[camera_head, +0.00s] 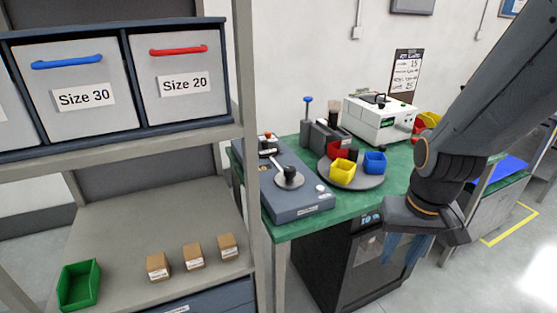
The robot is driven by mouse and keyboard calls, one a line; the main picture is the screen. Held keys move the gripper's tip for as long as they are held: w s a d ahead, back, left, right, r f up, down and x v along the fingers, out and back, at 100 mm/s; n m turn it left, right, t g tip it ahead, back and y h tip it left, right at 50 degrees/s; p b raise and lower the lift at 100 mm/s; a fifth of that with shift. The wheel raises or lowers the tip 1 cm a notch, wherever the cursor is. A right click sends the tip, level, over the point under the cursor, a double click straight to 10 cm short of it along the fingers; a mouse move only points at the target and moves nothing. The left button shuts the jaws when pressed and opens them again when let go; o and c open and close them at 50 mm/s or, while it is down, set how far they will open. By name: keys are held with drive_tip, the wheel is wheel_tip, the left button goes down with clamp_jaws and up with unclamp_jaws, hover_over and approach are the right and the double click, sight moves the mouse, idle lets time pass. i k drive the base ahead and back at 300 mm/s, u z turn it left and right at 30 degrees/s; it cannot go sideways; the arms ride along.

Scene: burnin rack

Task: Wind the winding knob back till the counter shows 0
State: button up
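A blue-grey box (300,204) on the bench carries a black knob (290,173) on a round grey plate. This looks like the winding knob, but I cannot read a label that confirms it. A white machine (372,117) farther back has a small green display (386,123), too small to read. I cannot tell whether it is the counter. My gripper (402,250) hangs at the right, in front of the black cabinet and well away from the knob. Its two bluish fingers point down and look apart, with nothing visible between them.
The green bench (330,215) also holds a turntable (368,181) with yellow, blue and red bins. A black cabinet (345,265) with a lit display stands below. At left, a shelf post (246,150) stands close to the bench; the shelf holds boxes and a green bin (78,286).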

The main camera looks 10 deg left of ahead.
sight(288, 179)
drive_tip(key=u, duration=0.35)
drive_tip(key=i, duration=0.8)
drive_tip(key=u, duration=0.65)
